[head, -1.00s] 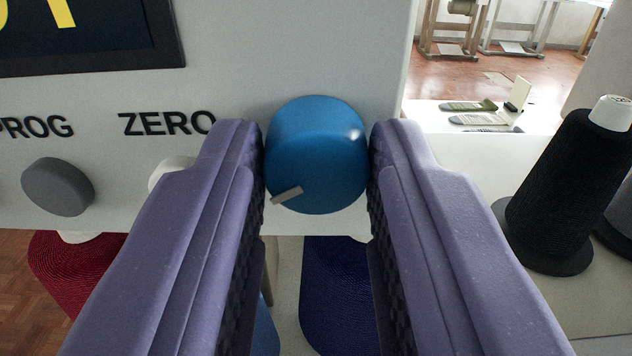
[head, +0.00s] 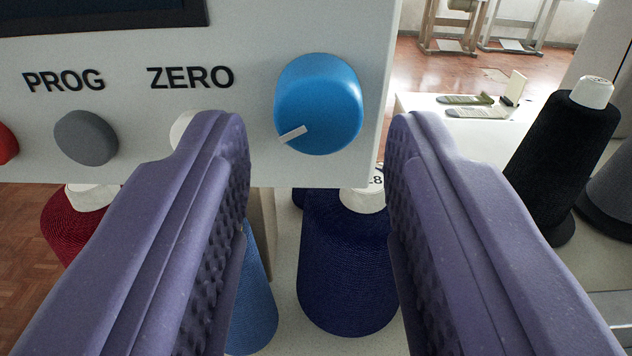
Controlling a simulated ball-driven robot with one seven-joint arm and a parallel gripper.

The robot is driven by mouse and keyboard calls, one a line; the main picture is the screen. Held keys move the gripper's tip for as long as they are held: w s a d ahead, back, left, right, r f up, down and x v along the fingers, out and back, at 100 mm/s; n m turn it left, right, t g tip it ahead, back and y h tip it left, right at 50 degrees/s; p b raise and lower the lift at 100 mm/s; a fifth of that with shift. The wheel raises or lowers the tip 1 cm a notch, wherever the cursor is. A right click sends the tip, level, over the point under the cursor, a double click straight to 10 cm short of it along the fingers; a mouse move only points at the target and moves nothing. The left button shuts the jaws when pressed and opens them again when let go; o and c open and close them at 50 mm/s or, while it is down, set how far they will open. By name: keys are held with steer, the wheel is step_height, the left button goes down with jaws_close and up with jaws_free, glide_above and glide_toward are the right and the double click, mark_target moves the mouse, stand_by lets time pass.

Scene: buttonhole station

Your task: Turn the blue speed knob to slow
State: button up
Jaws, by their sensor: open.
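The blue speed knob (head: 322,108) sits at the lower right of the pale grey control panel (head: 255,30). Its light pointer mark is at its lower left, and no slow or fast label shows near it. My gripper (head: 320,125) is open, with its two purple fingers spread wide. The fingertips stand to the left and right of the knob's lower part in the picture, with a gap on both sides. Nothing is between the fingers in their grip.
Left of the knob are a white button (head: 183,128) under ZERO, partly hidden by my left finger, and a grey button (head: 86,138) under PROG. A dark blue thread cone (head: 347,265) stands below. A black cone (head: 565,150) stands at the right.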

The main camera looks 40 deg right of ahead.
steer(key=v, duration=0.5)
steer(key=shift+s+a+p, duration=0.25)
steer(key=shift+s+p, duration=0.1)
steer(key=w+a+r+n+t+y+b, duration=0.1)
steer(key=w+r+y, duration=0.25)
steer(key=r, duration=0.65)
steer(key=w+a+r+t+y+b, duration=0.1)
steer(key=w+a+r+y, duration=0.2)
steer(key=r, duration=0.7)
steer(key=s+d+r+n+y+b, duration=0.1)
steer(key=s+r+y, duration=0.1)
steer(key=r, duration=0.5)
steer(key=s+r+n+y, duration=0.1)
steer(key=r+n+y, duration=0.15)
steer(key=r, duration=0.55)
steer(key=s+d+r+n+b, duration=0.1)
steer(key=s+d+r, duration=0.2)
steer(key=s+r, duration=0.6)
steer(key=s+d+r+n+g+b, duration=0.1)
steer(key=s+d+r, duration=0.3)
steer(key=s+r, duration=0.6)
steer(key=f+v, duration=0.1)
steer(key=v, duration=0.5)
steer(key=shift+s+d+f+b, duration=0.15)
steer(key=shift+s+d+b, duration=0.1)
steer(key=shift+s+b, duration=0.1)
